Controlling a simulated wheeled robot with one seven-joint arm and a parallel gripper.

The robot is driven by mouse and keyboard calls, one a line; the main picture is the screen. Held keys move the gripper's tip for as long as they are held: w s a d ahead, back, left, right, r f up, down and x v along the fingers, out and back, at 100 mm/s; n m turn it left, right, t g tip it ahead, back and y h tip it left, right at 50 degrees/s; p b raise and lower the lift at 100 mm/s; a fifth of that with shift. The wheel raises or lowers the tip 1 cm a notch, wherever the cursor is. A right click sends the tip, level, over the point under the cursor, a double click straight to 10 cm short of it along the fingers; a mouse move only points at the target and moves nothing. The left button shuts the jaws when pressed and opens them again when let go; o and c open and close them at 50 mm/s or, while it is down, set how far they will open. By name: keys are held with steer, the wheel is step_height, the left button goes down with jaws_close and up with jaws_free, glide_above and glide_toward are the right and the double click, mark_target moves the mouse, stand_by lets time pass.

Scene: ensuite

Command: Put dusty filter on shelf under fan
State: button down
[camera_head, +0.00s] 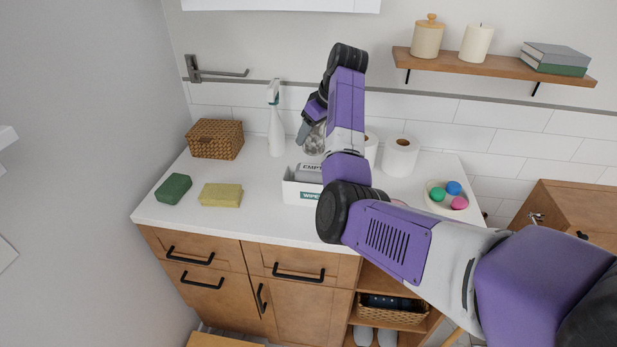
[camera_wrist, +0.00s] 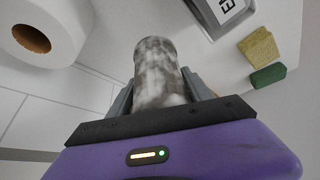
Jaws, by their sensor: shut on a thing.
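My gripper (camera_wrist: 160,88) is shut on a mottled grey-and-white cylinder, which looks like the dusty filter (camera_wrist: 160,72). In the head view the filter (camera_head: 315,142) shows below my gripper (camera_head: 312,128), over the back of the white counter, partly hidden by my arm. I cannot tell whether it touches the counter. A wooden wall shelf (camera_head: 445,63) is at the upper right, holding a lidded jar (camera_head: 428,40), a candle (camera_head: 476,43) and stacked books (camera_head: 556,57). No fan shows in either view.
On the counter (camera_head: 250,222) are a wicker box (camera_head: 215,139), spray bottle (camera_head: 276,131), green sponge (camera_head: 173,188), yellow sponge (camera_head: 221,195), white labelled bin (camera_head: 298,191), paper rolls (camera_head: 400,157) and a bowl of coloured balls (camera_head: 459,202). A wall bar (camera_head: 220,72) sticks out at left.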

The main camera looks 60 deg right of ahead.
step_height(320, 180, down, 9)
steer(key=shift+p, duration=0.65)
steer(key=shift+f, duration=0.2)
steer(key=shift+c, duration=2.2)
jaws_free()
steer(key=shift+r, duration=0.1)
